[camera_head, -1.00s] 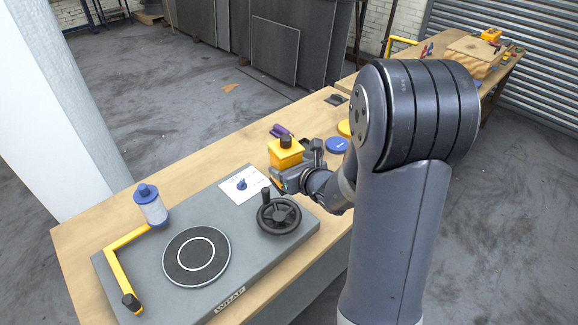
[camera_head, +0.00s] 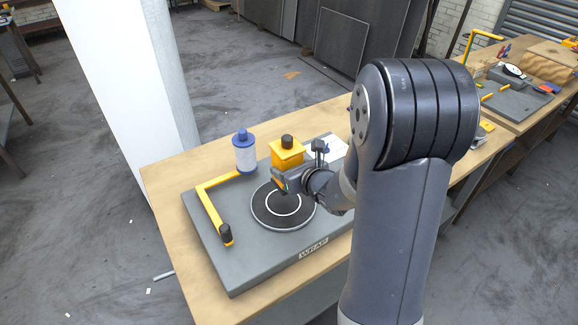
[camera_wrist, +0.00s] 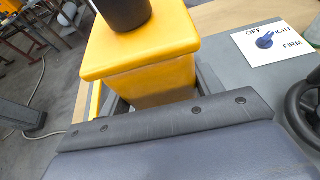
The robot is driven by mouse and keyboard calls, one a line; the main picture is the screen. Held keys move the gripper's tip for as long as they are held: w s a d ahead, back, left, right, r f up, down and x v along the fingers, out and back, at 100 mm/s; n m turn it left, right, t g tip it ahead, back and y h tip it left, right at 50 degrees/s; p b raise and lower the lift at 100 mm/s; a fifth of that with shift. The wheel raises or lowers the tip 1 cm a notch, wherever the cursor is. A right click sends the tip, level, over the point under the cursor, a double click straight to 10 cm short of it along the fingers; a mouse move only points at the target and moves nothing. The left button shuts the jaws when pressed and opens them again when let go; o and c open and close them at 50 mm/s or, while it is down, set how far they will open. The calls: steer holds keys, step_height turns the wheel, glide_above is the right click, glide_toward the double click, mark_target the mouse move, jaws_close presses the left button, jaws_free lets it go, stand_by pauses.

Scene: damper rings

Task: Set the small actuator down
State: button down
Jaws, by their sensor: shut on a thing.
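The small actuator (camera_head: 287,154) is a yellow box with a black knob on top. It is upright in my gripper (camera_head: 279,178), which is shut on it. In the head view they are over the far side of the black round pad with a white ring (camera_head: 262,211), on the grey WRAP plate (camera_head: 213,255). I cannot tell how high the actuator is above the plate, as its lower part is hidden. In the wrist view the yellow actuator (camera_wrist: 140,55) fills the upper middle, behind the dark gripper edge.
A yellow bent arm (camera_head: 212,205) rises at the plate's left. The OFF/FIRM dial card (camera_wrist: 272,43) and a black handwheel (camera_wrist: 305,105) are at the right. A second bench (camera_head: 515,100) stands at the back right.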

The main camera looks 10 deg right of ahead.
steer(key=shift+w+a+f+b, duration=0.1)
steer(key=shift+a+f+b, duration=0.15)
steer(key=shift+f+b, duration=0.3)
steer(key=shift+w+a+f+b, duration=0.1)
steer(key=shift+a+f+b, duration=0.15)
steer(key=shift+f, duration=0.45)
steer(key=shift+w+n+y, duration=0.15)
steer(key=shift+n+y, duration=0.25)
steer(key=shift+y, duration=0.1)
steer(key=shift+w+a+r+n+g+y+p, duration=0.15)
steer(key=shift+w+r+n+y+p, duration=0.1)
steer(key=shift+n+y, duration=0.25)
steer(key=shift+w+r+n+g+y+p, duration=0.15)
steer(key=shift+r+n+y+p, duration=0.1)
steer(key=shift+n+y, duration=0.25)
steer(key=shift+r+n+g+y+p, duration=0.25)
steer(key=shift+n+g+y+p, duration=0.15)
steer(key=shift+n+y+p, duration=0.15)
steer(key=shift+s+d+n+g+y+p, duration=0.25)
steer(key=shift+s+n+g+y+p, duration=0.15)
steer(key=shift+g, duration=0.2)
steer(key=shift+w, duration=0.1)
step_height(320, 180, down, 5)
steer(key=b, duration=0.5)
steer(key=shift+f+b, duration=0.15)
steer(key=shift+b, duration=0.15)
